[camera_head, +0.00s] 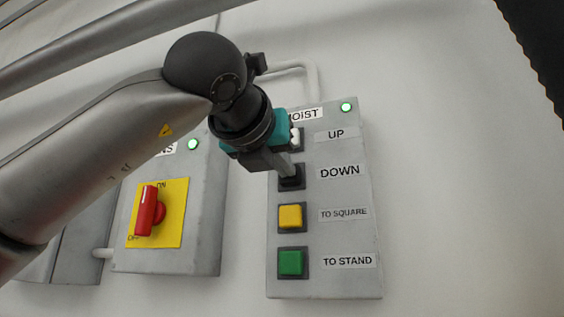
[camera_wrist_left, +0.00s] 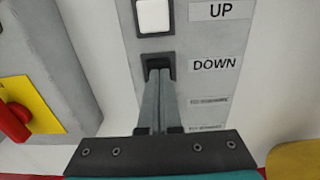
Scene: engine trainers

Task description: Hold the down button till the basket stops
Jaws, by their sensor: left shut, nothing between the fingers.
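The hoist panel (camera_head: 345,230) is a grey box on the white wall with buttons and labels UP, DOWN, TO SQUARE and TO STAND. The black down button (camera_head: 291,178) is left of the DOWN label, partly hidden by my left gripper (camera_head: 287,172). The left gripper is shut and empty, its fingertips at the down button. In the left wrist view the fingertips (camera_wrist_left: 159,75) lie over the dark down button (camera_wrist_left: 156,60) and appear to touch it; how far it is pressed I cannot tell. The basket is not in view. My right gripper is not in view.
The white up button (camera_wrist_left: 154,16) is just above. The yellow button (camera_head: 290,216) and green button (camera_head: 291,262) are below. Left is another box with a red rotary switch (camera_head: 148,210) on a yellow plate. A green lamp (camera_head: 346,107) shows on the hoist panel.

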